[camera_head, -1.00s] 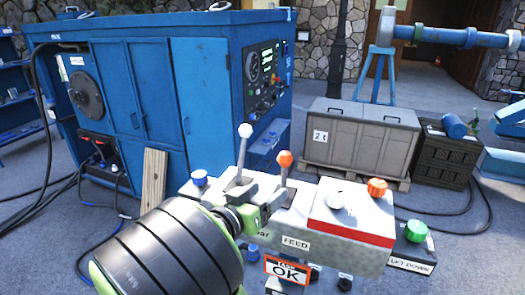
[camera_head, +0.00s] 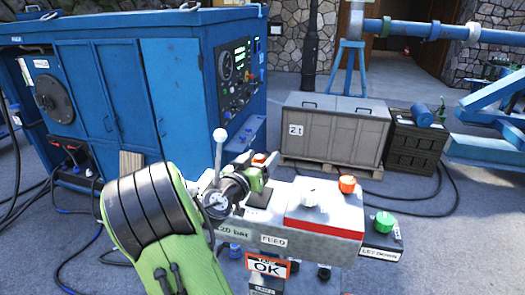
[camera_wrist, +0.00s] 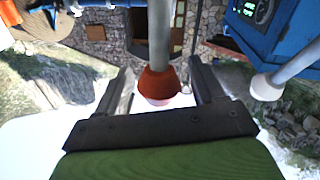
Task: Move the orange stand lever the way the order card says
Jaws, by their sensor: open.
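The orange stand lever has a grey shaft and an orange knob (camera_head: 259,158) on the control stand (camera_head: 330,240). In the wrist view its orange knob (camera_wrist: 157,84) shows between my two dark fingers. My gripper (camera_head: 254,178) is open around the lever, with a gap on both sides of the knob in the wrist view (camera_wrist: 160,78). My wrist hides the lever's lower part in the head view. No card with a readable lever order shows; a small orange-framed card (camera_head: 267,266) on the stand's front reads OK.
A white-knobbed lever (camera_head: 219,140) stands close left of my gripper; it also shows in the wrist view (camera_wrist: 266,88). The stand top carries an orange knob (camera_head: 347,184) on a red-edged white box. A green knob (camera_head: 384,222) sits at the right by a LET DOWN label.

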